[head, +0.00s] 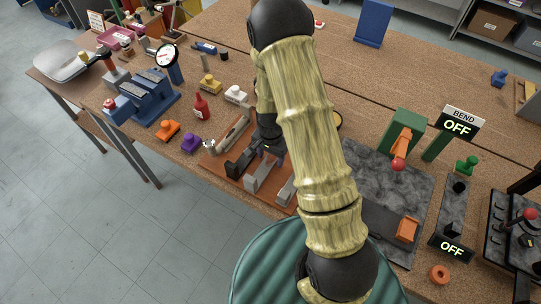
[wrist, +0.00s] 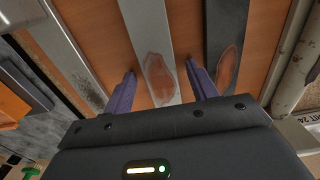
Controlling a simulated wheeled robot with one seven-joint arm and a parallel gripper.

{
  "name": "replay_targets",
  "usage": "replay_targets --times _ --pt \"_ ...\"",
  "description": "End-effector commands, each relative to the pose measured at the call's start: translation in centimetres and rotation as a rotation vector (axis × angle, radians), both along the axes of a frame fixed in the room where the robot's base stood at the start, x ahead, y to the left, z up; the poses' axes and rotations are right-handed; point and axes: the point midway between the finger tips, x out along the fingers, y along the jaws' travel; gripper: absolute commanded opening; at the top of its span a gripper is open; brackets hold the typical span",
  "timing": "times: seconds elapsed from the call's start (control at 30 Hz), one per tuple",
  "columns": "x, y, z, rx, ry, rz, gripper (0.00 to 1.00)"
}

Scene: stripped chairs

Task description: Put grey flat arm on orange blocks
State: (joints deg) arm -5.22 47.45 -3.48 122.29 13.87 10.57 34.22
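The grey flat arm (head: 260,176) lies on an orange-brown mat (head: 226,170), between a dark arm (head: 238,164) and another grey bar (head: 286,191). In the wrist view the grey flat arm (wrist: 158,70) has a worn brownish patch. My gripper (wrist: 162,80) is open above it, with one purple finger on each side and visible gaps. In the head view my gripper (head: 270,150) is partly hidden by my arm. Two orange blocks, one tall (head: 401,142) and one low (head: 407,229), stand apart on the dark bending fixture at right.
A red ball knob (head: 397,165) is by the tall block. A control box (head: 515,235) is at far right. A vise (head: 150,98), red bottle (head: 201,106) and small clamps crowd the left.

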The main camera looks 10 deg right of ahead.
Motion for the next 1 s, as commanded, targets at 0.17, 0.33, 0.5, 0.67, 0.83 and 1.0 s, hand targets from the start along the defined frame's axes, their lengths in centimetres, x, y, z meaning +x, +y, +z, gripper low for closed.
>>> replay_targets --times 0.17,0.33,0.5,0.67,0.83,1.0 --pt "0.0 0.0 0.2 0.000 0.000 0.000 0.58" --pt "0.1 0.0 1.1 0.000 -0.003 0.001 0.58" --pt "0.1 0.0 3.3 0.000 -0.004 0.001 0.58" --pt "0.1 0.1 5.8 0.000 -0.004 0.001 0.58" --pt "0.1 0.1 8.7 0.000 -0.006 0.003 0.58" --pt "0.1 0.0 11.1 0.001 -0.004 0.001 0.58"
